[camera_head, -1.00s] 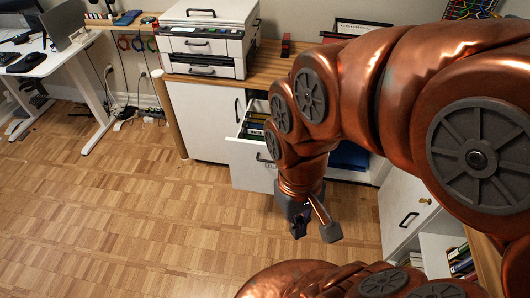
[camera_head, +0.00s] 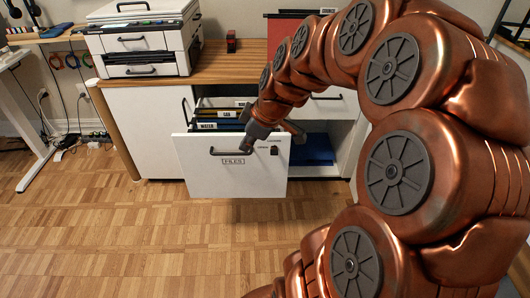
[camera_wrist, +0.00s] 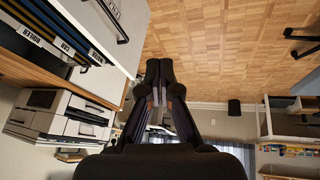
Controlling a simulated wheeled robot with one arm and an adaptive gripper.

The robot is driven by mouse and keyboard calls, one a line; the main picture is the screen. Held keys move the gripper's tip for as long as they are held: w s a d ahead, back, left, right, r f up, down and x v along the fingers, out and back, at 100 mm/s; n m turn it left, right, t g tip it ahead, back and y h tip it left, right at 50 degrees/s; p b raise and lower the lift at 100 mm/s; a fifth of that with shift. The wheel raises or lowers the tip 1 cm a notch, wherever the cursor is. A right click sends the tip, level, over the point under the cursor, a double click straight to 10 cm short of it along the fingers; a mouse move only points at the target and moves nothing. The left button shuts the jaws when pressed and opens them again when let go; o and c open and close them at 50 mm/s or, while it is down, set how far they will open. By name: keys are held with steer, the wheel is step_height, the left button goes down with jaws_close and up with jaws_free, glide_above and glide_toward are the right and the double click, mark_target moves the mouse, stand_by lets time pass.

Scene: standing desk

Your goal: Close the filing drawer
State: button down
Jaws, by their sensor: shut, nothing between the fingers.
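The white filing drawer (camera_head: 205,180) stands pulled out of the cabinet below the printer, with a dark handle and a FILES label on its front. Hanging folders (camera_head: 222,114) with labels such as WATER and CAR show inside it.
A printer (camera_head: 143,45) stands on the wooden cabinet top (camera_head: 216,68). To the right of the drawer is an open compartment with a blue item (camera_head: 312,150). The parquet floor (camera_head: 140,235) in front of the drawer is clear.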

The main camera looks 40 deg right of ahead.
steer(key=w+d+f+n+t+h+b, duration=0.15)
steer(key=d+f+b, duration=0.3)
steer(key=d, duration=0.75)
steer(key=w+d+f, duration=0.3)
steer(key=w+f, duration=0.5)
steer(key=w, duration=0.1)
steer(key=shift+d+t+b, duration=0.2)
steer(key=shift+t+b, duration=0.1)
steer(key=shift+t, duration=0.05)
steer(key=shift+a+f, duration=0.1)
